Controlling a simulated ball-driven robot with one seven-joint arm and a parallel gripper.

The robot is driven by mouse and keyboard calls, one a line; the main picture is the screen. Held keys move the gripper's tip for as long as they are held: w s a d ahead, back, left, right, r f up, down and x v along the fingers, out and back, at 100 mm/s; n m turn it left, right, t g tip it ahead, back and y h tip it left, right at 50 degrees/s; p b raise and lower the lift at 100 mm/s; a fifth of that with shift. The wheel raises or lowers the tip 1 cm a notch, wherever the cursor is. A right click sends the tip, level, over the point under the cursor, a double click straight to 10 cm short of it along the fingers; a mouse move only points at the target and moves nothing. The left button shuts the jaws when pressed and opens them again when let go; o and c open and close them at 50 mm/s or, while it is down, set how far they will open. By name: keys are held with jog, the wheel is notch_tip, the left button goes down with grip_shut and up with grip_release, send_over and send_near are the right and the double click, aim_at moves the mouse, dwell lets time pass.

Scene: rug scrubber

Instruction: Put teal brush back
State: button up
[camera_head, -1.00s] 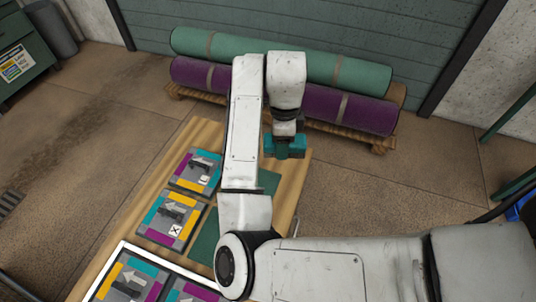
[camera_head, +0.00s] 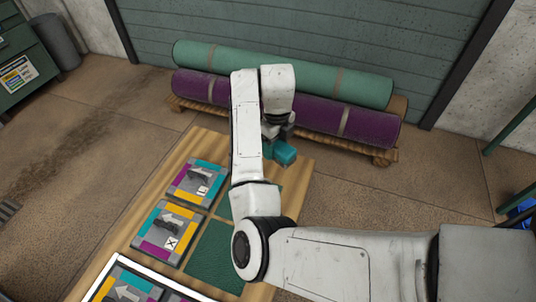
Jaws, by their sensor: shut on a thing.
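My gripper (camera_head: 275,139) hangs in the upper middle of the view, below the white wrist, over the far right part of the wooden board. It is shut on the teal brush (camera_head: 284,153), a small teal block. The fingers are mostly hidden behind my arm and wrist, so their exact hold is unclear. The brush appears to be above the board, not resting on it; its height is hard to tell.
The wooden board (camera_head: 110,250) bears grey tiles with coloured edges: an upper tile (camera_head: 197,182), a middle tile (camera_head: 168,232) and white-framed ones in front. A green square (camera_head: 215,257) lies beside them. Rolled teal (camera_head: 270,70) and purple rugs (camera_head: 370,128) lie on a pallet behind.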

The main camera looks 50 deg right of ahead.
jog(key=w+f, duration=0.3)
jog(key=shift+w+d+f, duration=0.15)
jog(key=shift+d+f, duration=0.2)
jog(key=shift+f, duration=0.05)
jog(key=shift+f+p, duration=0.4)
jog(key=shift+f, duration=1.2)
jog(key=shift+f, duration=0.1)
jog(key=shift+f, duration=0.1)
jog(key=o, duration=1.2)
jog(key=shift+c, duration=0.2)
notch_tip(320, 180, up, 12)
jog(key=shift+r+b, duration=0.2)
jog(key=shift+b, duration=0.4)
